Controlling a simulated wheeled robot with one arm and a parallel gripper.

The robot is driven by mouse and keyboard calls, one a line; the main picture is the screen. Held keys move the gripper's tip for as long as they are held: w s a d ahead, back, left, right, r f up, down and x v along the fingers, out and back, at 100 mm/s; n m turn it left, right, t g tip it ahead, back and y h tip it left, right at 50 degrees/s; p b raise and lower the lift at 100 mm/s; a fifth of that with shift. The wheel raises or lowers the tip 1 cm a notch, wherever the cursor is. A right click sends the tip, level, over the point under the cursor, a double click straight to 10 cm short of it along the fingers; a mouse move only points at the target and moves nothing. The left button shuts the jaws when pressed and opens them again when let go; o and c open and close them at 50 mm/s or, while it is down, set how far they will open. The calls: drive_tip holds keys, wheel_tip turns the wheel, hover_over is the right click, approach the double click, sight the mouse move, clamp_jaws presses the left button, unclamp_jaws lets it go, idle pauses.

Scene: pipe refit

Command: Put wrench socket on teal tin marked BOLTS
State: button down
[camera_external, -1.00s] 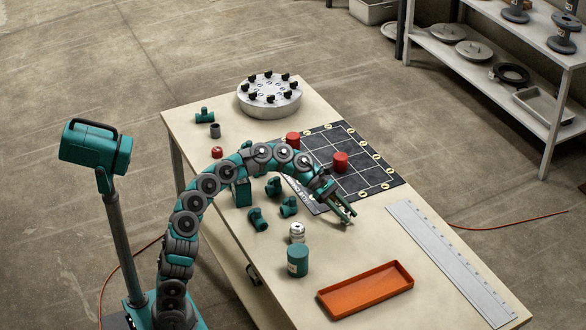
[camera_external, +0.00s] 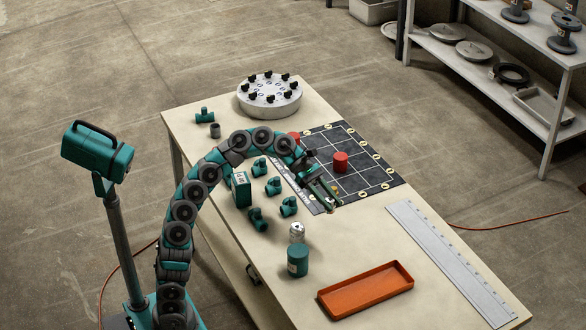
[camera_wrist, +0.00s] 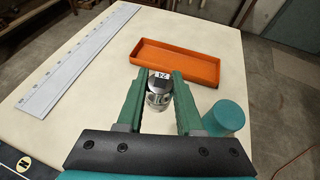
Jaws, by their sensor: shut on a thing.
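My gripper (camera_external: 332,198) is shut on the wrench socket (camera_wrist: 159,97), a silver cylinder with a dark square opening and "24" at its top, between the two green fingers in the wrist view. The external view does not show the socket clearly. The gripper hangs over the near edge of the dark mat. A round teal tin (camera_external: 297,262) stands on the table below and left of the gripper; in the wrist view it is right of the fingers (camera_wrist: 226,118). A square teal tin with a white label (camera_external: 240,188) stands beside my arm. I cannot read BOLTS on either.
A silver can-like piece (camera_external: 297,232) stands just behind the round tin. Teal pipe fittings (camera_external: 273,186) lie left of the gripper. An orange tray (camera_external: 365,290) and a ruler (camera_external: 450,260) lie to the right. A red cylinder (camera_external: 340,162) stands on the gridded mat (camera_external: 370,180).

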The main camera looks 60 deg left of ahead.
wheel_tip(320, 180, up, 2)
drive_tip(key=m+g+b, duration=0.1)
drive_tip(key=b, duration=0.1)
hover_over(297, 249)
drive_tip(key=f+b, duration=0.1)
drive_tip(key=f, duration=0.3)
drive_tip(key=f+b, duration=0.1)
drive_tip(key=f, duration=0.2)
drive_tip(key=shift+d+f, duration=0.2)
drive_tip(key=shift+f, duration=0.15)
drive_tip(key=c, duration=0.6)
unclamp_jaws()
drive_tip(key=shift+f, duration=0.1)
drive_tip(key=shift+o, duration=0.2)
drive_tip(key=shift+a+r, duration=0.25)
drive_tip(key=shift+r, duration=0.05)
drive_tip(key=p+v, duration=0.1)
drive_tip(key=v, duration=1)
drive_tip(key=shift+a, duration=0.2)
